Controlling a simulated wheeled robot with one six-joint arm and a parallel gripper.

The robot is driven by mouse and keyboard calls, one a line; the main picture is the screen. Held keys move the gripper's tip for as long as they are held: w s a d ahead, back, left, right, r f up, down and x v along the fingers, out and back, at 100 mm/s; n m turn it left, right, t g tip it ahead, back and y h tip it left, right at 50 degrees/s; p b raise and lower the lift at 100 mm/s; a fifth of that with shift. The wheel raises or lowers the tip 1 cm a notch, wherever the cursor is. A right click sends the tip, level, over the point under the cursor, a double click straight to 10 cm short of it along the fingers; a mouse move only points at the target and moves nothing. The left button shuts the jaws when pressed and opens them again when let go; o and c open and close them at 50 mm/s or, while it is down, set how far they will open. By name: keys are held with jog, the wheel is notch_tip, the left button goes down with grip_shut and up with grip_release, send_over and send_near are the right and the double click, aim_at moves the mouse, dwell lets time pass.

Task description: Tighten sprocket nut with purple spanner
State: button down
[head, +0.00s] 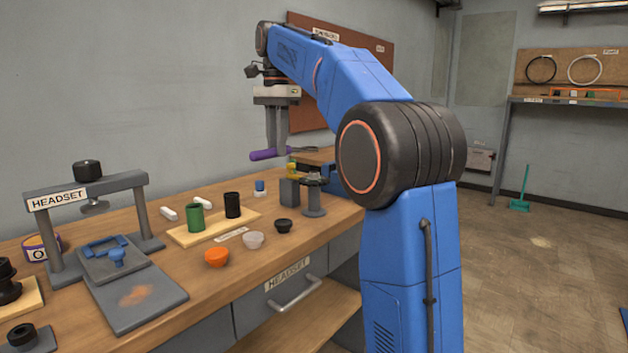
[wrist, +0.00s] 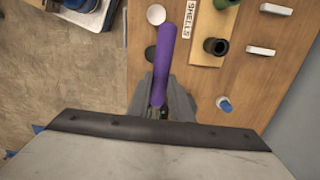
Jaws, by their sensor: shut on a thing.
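My gripper (head: 277,153) points down above the far part of the wooden bench and is shut on the purple spanner. The spanner (head: 262,155) lies level, its purple handle sticking out to the left and its dark metal end to the right. In the wrist view the purple handle (wrist: 165,60) reaches up the picture from between the fingers (wrist: 160,105). The spanner is held above the bench, apart from the things on it. I cannot make out a sprocket or its nut in either view.
A grey post (head: 314,198) and grey block (head: 289,192) stand below the gripper. Green (head: 195,218) and black (head: 233,205) cylinders stand on a light board. The floor at right is largely clear.

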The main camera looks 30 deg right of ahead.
jog(key=shift+s+a+r, duration=0.25)
jog(key=shift+a+r, duration=0.25)
jog(key=shift+a, duration=0.25)
jog(key=shift+s+a+r, duration=0.2)
jog(key=shift+a+r, duration=0.25)
jog(key=shift+a, duration=0.3)
